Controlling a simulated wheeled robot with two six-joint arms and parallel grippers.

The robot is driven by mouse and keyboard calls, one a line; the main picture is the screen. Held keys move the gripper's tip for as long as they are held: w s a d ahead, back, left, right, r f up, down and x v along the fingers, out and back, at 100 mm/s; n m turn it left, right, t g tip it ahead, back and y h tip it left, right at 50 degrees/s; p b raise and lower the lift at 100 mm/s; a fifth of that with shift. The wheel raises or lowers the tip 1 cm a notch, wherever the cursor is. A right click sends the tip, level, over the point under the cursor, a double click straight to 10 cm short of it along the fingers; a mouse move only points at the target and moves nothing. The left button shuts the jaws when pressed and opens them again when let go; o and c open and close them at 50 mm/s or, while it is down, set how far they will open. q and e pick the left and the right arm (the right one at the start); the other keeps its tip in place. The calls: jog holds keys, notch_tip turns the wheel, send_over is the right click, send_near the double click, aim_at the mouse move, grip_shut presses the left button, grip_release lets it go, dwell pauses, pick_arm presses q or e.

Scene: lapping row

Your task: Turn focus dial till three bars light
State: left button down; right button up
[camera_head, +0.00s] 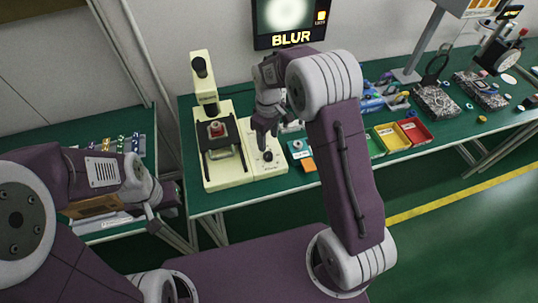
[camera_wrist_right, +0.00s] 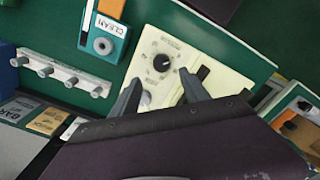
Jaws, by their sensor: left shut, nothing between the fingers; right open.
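The focus dial (camera_head: 267,156) is a small black knob on a cream control box (camera_head: 272,168) beside the cream microscope (camera_head: 206,125). In the right wrist view the dial (camera_wrist_right: 163,61) has a ring of marks around it. My right gripper (camera_head: 264,132) is open above the box. In its wrist view the two fingers (camera_wrist_right: 159,78) point at the dial from below it, apart from each other, with nothing clearly held. The screen (camera_head: 288,14) shows a blurred white disc, the word BLUR and a small yellow indicator; its bars are too small to count. My left gripper (camera_head: 154,218) is shut and empty at lower left.
A teal box (camera_wrist_right: 103,45) labelled like CLEAN stands near the control box. A pale rack with several pegs (camera_wrist_right: 62,75) is beyond it. Yellow (camera_head: 391,138) and red (camera_head: 414,131) bins stand to the right. Another green bench (camera_head: 105,130) is at left.

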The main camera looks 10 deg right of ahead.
aim_at(268, 154)
jog(key=f, duration=0.1)
jog(key=s+f, duration=0.1)
jog(key=f, duration=0.1)
jog(key=shift+a+f, duration=0.1)
jog(key=shift+f, duration=0.05)
jog(key=f, duration=0.4)
jog(key=shift+w+f, duration=0.3)
jog(key=shift+f, duration=0.05)
pick_arm(q)
jog(key=shift+s+a, duration=0.1)
jog(key=shift+s, duration=0.2)
pick_arm(e)
jog(key=shift+s, duration=0.1)
jog(key=shift+r, duration=0.1)
jog(key=shift+c, duration=0.6)
grip_shut()
pick_arm(q)
jog(key=shift+r, duration=0.15)
pick_arm(e)
jog(key=shift+m, duration=0.3)
